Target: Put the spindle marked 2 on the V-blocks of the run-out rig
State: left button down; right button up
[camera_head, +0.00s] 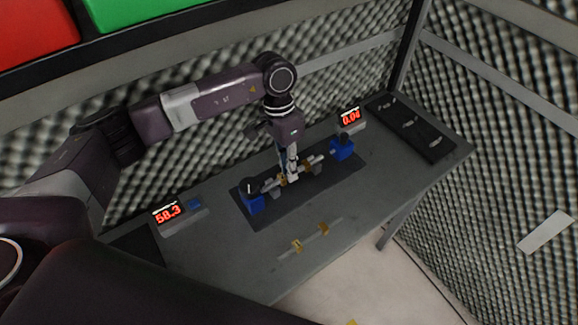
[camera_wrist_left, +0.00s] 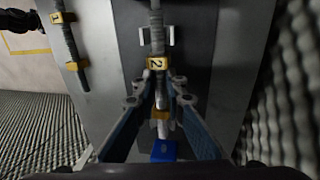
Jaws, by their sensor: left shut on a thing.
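The spindle marked 2 (camera_wrist_left: 156,40) is a grey rod with a yellow tag reading 2. My left gripper (camera_head: 291,178) is shut on it near the tag, pointing down over the rig. Its fingers (camera_wrist_left: 159,100) also show in the left wrist view. The run-out rig is a dark plate (camera_head: 291,207) with blue blocks at its ends (camera_head: 250,199). The spindle lies lengthwise between these blocks. A pale V-block (camera_wrist_left: 171,35) shows either side of the rod; the other is hidden. I cannot tell whether the spindle touches them. My right gripper is not in view.
A spindle marked 1 (camera_wrist_left: 70,45) lies on the grey table (camera_head: 230,259) in front of the rig. Red displays read 58.3 (camera_head: 168,212) and 0.04 (camera_head: 350,117). A dark tray (camera_head: 437,145) lies at the right end. Foam walls stand close behind and right.

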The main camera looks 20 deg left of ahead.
pick_arm(q)
jog(key=shift+f, duration=0.1)
jog(key=c, duration=2.4)
grip_release()
jog(key=shift+b, duration=0.3)
jog(key=o, duration=0.4)
jog(key=r+b, duration=0.1)
jog(key=r, duration=0.3)
jog(key=w+a+r+b, duration=0.1)
jog(key=r, duration=0.3)
jog(key=r+b, duration=0.1)
jog(key=r, duration=0.3)
jog(key=shift+w+a+b, duration=0.15)
jog(key=shift+a+b, duration=0.2)
jog(key=shift+a, duration=0.05)
